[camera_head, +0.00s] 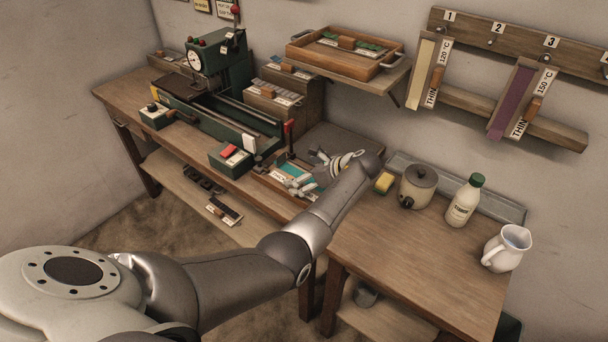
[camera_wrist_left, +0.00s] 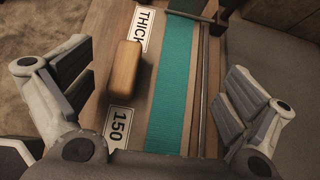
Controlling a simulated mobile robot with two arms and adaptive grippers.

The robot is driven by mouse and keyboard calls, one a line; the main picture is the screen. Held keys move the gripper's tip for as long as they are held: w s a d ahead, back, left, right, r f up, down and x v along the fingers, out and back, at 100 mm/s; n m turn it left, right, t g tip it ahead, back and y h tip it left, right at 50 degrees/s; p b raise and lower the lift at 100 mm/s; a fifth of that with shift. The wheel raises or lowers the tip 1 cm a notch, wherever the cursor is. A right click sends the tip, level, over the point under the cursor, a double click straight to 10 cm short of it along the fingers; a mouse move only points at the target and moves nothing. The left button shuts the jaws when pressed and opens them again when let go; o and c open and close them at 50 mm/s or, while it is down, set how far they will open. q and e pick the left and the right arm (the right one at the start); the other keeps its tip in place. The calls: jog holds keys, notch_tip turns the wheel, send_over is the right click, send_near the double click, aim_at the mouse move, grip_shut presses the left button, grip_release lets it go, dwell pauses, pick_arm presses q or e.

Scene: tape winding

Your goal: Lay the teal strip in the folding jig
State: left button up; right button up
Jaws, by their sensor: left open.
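The teal strip (camera_wrist_left: 173,80) lies flat and lengthwise in the left wrist view, on a wooden board beside a thin metal rail (camera_wrist_left: 201,90). A wooden block handle (camera_wrist_left: 123,70) and labels reading THICK and 150 are left of it. My left gripper (camera_wrist_left: 158,95) is open and empty above, its fingers spread either side of strip and handle. In the head view my left gripper (camera_head: 302,184) is low over the bench, and a bit of teal (camera_head: 291,169) shows beside it. The gripper hides part of that spot. My right gripper is not in view.
A red-handled lever (camera_head: 288,138) stands close behind the gripper. A green machine (camera_head: 222,68) and card boxes (camera_head: 270,102) are to the left. A sponge (camera_head: 384,182), lidded pot (camera_head: 418,186), bottle (camera_head: 463,203) and jug (camera_head: 506,249) stand right. The right table's front is clear.

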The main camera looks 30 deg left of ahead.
pick_arm(q)
jog(key=v, duration=1.2)
